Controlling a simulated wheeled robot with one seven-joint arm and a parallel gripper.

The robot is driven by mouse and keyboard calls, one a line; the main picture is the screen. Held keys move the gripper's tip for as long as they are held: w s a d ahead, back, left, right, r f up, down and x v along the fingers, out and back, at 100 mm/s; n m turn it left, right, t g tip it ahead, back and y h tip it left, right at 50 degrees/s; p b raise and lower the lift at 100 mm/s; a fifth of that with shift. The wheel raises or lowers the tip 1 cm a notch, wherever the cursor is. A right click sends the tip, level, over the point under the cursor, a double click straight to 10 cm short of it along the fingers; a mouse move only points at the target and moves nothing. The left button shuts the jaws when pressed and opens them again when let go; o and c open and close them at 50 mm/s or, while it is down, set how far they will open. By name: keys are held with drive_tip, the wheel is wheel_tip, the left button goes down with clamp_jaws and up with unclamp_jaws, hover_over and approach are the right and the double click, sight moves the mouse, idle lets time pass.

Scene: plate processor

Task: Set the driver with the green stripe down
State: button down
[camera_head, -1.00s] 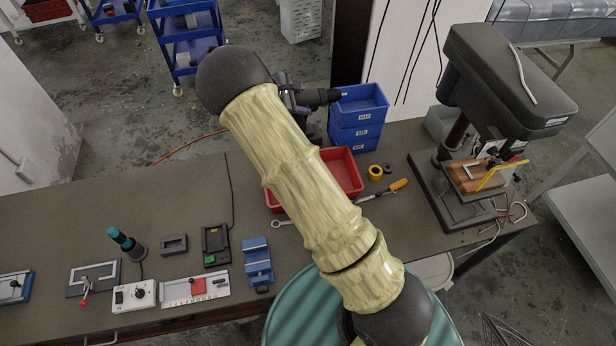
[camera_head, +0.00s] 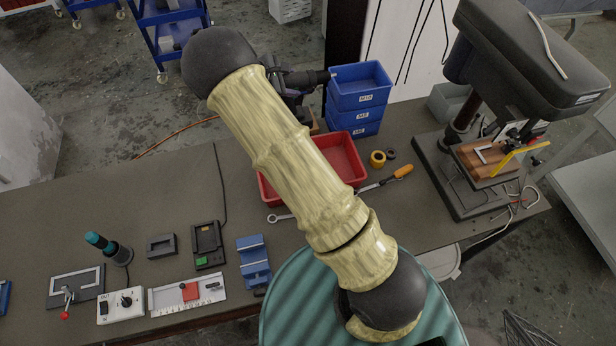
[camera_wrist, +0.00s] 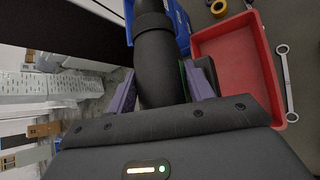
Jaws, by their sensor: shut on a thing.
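My gripper (camera_wrist: 160,92) is shut on a dark, thick, cylindrical power driver (camera_wrist: 158,60), held between two purple fingers in the wrist view. A thin green strip shows beside the driver near the right finger. In the head view the driver (camera_head: 305,78) sticks out to the right from behind my arm, its tip close to the blue bins (camera_head: 358,97). It is raised, apparently above the back of the table (camera_head: 130,200). My arm hides most of the gripper and the driver's grip in the head view.
A red tray (camera_head: 345,160) lies below the driver, partly behind my arm. A wrench (camera_head: 278,218), orange-handled screwdriver (camera_head: 402,171) and yellow tape roll (camera_head: 377,158) lie nearby. A drill press (camera_head: 510,60) stands right. The table's left rear is clear.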

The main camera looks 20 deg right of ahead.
wheel_tip(320, 180, down, 14)
drive_tip(key=b, duration=1.3)
drive_tip(key=shift+w+d+f, duration=0.1)
drive_tip(key=shift+f, duration=0.05)
drive_tip(key=shift+f+p, duration=0.7)
drive_tip(key=shift+f, duration=2.1)
drive_tip(key=shift+f+p, duration=0.65)
drive_tip(key=shift+f, duration=1.45)
drive_tip(key=shift+f, duration=0.15)
drive_tip(key=c, duration=0.6)
unclamp_jaws()
drive_tip(key=shift+f, duration=0.1)
